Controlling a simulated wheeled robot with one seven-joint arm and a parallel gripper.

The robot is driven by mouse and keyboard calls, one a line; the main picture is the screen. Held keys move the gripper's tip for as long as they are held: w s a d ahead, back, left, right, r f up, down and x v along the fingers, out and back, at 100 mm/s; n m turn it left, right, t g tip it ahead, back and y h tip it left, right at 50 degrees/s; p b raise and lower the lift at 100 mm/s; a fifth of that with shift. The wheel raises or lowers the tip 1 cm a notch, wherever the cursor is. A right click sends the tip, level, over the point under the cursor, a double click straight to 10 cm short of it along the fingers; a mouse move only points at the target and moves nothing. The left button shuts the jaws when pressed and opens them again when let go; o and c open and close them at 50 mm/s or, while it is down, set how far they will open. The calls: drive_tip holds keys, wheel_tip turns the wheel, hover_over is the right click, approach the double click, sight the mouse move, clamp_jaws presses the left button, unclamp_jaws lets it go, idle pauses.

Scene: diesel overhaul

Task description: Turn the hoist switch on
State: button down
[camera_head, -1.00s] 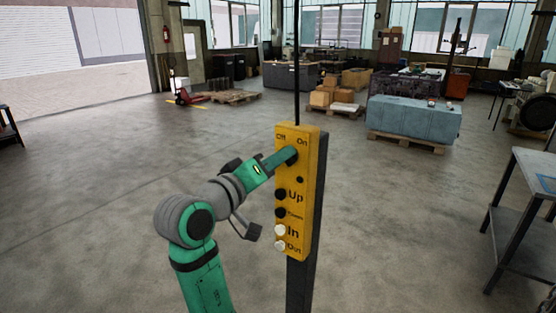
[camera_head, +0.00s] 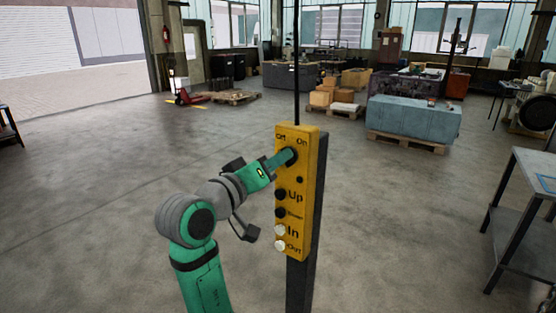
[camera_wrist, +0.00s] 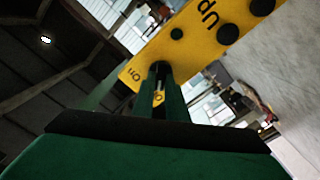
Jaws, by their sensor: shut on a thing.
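The yellow hoist control box (camera_head: 309,210) stands upright on a dark post. It carries "Off" and "On" labels at its top, with the round black switch knob (camera_head: 290,154) just below and between them. My gripper (camera_head: 284,158) reaches in from the left and is shut on this knob. In the wrist view the two green fingers (camera_wrist: 160,82) close in at the box (camera_wrist: 190,38) near the "On" label. The fingers cover most of the knob, so its exact setting cannot be told.
Below the knob are black Up and Down buttons (camera_head: 280,204) and white In and Out buttons (camera_head: 280,238). A metal workbench (camera_head: 530,200) stands at the right. A blue block on a pallet (camera_head: 412,118) lies farther back. The floor to the left is clear.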

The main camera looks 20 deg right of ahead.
drive_tip(key=shift+s+d+m, duration=0.1)
drive_tip(key=shift+s+m, duration=0.05)
drive_tip(key=shift+m, duration=3.9)
drive_tip(key=shift+s+d+m, duration=0.1)
drive_tip(key=shift+s+m, duration=0.05)
drive_tip(key=shift+m, duration=3.9)
drive_tip(key=c, duration=1.8)
unclamp_jaws()
drive_tip(key=shift+o, duration=0.2)
drive_tip(key=shift+s+a, duration=0.1)
drive_tip(key=v, duration=1)
drive_tip(key=shift+s+a, duration=0.2)
drive_tip(key=shift+s, duration=0.05)
